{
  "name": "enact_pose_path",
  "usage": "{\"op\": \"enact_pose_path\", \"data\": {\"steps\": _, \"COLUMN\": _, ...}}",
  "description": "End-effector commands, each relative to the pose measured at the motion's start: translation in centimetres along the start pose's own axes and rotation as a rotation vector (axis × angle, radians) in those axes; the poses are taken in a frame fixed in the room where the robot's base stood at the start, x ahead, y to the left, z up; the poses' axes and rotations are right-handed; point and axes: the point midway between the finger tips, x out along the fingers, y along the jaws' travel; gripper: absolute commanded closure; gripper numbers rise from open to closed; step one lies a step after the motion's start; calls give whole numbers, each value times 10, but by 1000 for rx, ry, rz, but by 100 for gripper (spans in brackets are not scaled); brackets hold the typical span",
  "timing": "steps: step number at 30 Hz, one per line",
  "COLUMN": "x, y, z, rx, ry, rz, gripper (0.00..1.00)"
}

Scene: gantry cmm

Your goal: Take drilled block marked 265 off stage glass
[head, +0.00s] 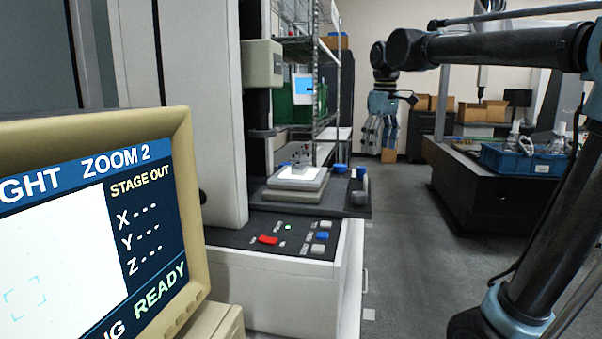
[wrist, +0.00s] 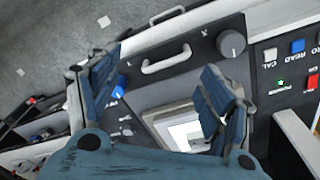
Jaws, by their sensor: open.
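The stage glass (head: 284,178) is a bright lit plate in a pale frame on the measuring machine. A small grey block (head: 298,170) sits on it; its marking is too small to read. My gripper (head: 377,150) hangs open and empty, up and to the right of the stage in the head view. In the wrist view my gripper (wrist: 165,88) has its blue fingers spread wide. The lit glass (wrist: 183,131) shows low between the fingers, partly covered by the right finger. I cannot make out the block there.
The machine's front panel (head: 290,236) has a red switch and several buttons. Blue-topped knobs (head: 340,168) stand right of the stage. A grey column rises behind it. A monitor (head: 150,210) fills the left foreground. A dark table with a blue bin (head: 530,160) stands at right. Floor between is clear.

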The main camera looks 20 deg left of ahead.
Motion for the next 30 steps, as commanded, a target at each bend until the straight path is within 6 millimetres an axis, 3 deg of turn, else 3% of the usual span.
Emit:
{"op": "enact_pose_path", "data": {"steps": 1, "x": -12, "y": -8, "z": -23, "rx": -54, "ry": -4, "rz": -5, "gripper": 27}}
{"op": "enact_pose_path", "data": {"steps": 9, "x": -58, "y": -65, "z": -124, "rx": -325, "ry": -29, "rz": -28, "gripper": 27}}
{"op": "enact_pose_path", "data": {"steps": 15, "x": -80, "y": -114, "z": -178, "rx": -493, "ry": -45, "rz": -41, "gripper": 27}}
{"op": "enact_pose_path", "data": {"steps": 23, "x": -88, "y": -146, "z": -206, "rx": -592, "ry": -54, "rz": -49, "gripper": 27}}
{"op": "enact_pose_path", "data": {"steps": 30, "x": -63, "y": -149, "z": -205, "rx": -597, "ry": -55, "rz": -49, "gripper": 27}}
